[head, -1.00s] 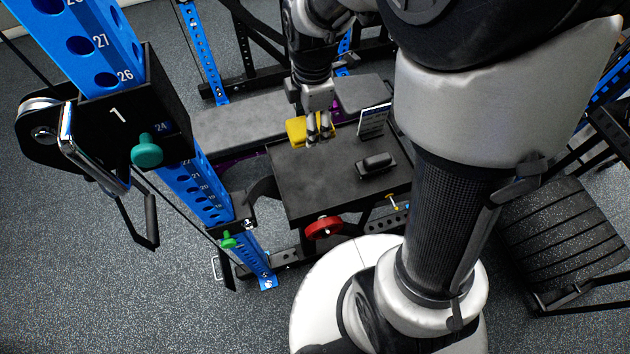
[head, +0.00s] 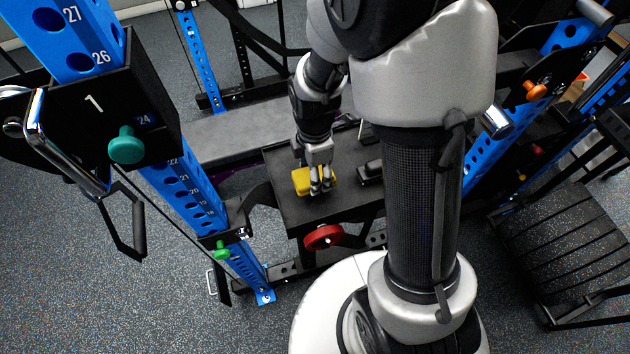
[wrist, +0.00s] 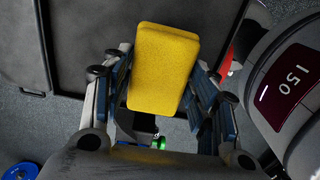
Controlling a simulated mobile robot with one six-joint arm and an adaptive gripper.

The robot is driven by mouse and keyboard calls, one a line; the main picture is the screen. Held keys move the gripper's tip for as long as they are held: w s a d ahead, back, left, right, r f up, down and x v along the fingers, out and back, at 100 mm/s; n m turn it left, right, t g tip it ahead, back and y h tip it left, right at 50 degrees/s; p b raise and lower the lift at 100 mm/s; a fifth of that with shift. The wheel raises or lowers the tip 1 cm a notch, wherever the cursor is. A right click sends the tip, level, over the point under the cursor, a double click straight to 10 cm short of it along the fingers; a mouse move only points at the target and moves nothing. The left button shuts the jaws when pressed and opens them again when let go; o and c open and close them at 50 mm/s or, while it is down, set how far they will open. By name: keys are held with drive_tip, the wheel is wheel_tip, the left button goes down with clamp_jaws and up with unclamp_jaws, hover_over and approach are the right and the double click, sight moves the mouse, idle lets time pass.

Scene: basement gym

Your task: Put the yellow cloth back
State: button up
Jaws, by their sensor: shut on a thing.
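The yellow cloth (head: 301,180) looks like a thick folded pad. My gripper (head: 321,190) is shut on it, pointing down over the left part of the black tabletop (head: 338,206). In the wrist view the cloth (wrist: 163,68) sits between the two fingers (wrist: 160,100), its broad face toward the camera. The fingers cover part of its sides. I cannot tell whether its lower edge touches the tabletop or hangs just above it.
A small black object (head: 371,170) stands on the tabletop to the right of the cloth. A blue rack upright (head: 185,180) rises at the left. A grey bench (head: 235,130) lies behind. A red disc (head: 323,237) is at the near edge. The tabletop's front strip is clear.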

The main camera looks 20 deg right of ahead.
wheel_tip(320, 180, down, 4)
drive_tip(key=shift+f+b, duration=0.1)
drive_tip(key=shift+b, duration=0.6)
drive_tip(key=o, duration=0.9)
drive_tip(key=shift+o, duration=0.2)
